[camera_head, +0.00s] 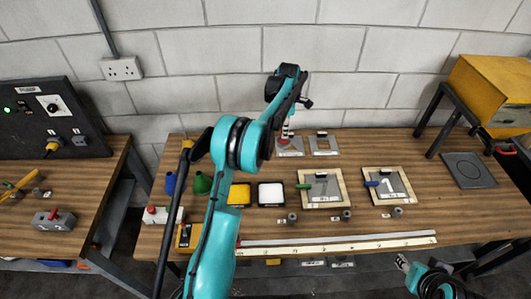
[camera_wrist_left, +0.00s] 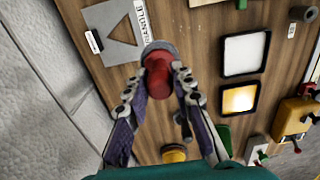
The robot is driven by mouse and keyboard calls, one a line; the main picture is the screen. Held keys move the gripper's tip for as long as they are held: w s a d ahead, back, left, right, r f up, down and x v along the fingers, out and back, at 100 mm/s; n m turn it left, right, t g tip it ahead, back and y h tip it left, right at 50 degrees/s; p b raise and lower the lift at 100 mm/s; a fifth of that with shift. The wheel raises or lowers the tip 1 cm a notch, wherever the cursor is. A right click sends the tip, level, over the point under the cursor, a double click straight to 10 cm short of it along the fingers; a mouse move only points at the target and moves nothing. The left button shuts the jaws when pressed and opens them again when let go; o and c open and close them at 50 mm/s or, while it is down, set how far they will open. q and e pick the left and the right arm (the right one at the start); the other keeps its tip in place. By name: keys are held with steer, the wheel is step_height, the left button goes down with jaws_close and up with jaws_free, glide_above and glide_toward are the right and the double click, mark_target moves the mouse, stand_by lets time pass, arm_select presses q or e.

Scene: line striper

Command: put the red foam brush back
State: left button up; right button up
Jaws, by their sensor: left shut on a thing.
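The red foam brush (camera_wrist_left: 157,78) is between the two fingers of my left gripper (camera_wrist_left: 158,90) in the left wrist view, which is shut on its red handle. A round grey part at its far end (camera_wrist_left: 158,47) is over the table beside a grey triangle stencil plate (camera_wrist_left: 118,30); I cannot tell whether it touches. In the head view, the left gripper (camera_head: 287,122) is at the table's back edge, over the left stencil plate (camera_head: 290,150). The brush is only a small patch of red there.
A yellow pad (camera_head: 238,195) and white pad (camera_head: 271,194) lie in front of the stencils. Two wooden frames (camera_head: 407,172) lie right. A long ruler (camera_head: 340,243) lies at the front. A wall closes the back.

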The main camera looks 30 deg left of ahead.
arm_select(q)
steer(key=s+a+f, duration=0.2)
steer(key=f, duration=0.1)
steer(key=s+a+f+b, duration=0.1)
steer(key=s+a+f, duration=0.1)
steer(key=f, duration=0.1)
steer(key=s+a+f, duration=0.2)
steer(key=f, duration=0.1)
steer(key=shift+s+a+f, duration=0.25)
steer(key=shift+f, duration=0.1)
steer(key=shift+s+b, duration=0.1)
steer(key=shift+b, duration=0.2)
steer(key=o, duration=1)
steer(key=shift+f, duration=0.1)
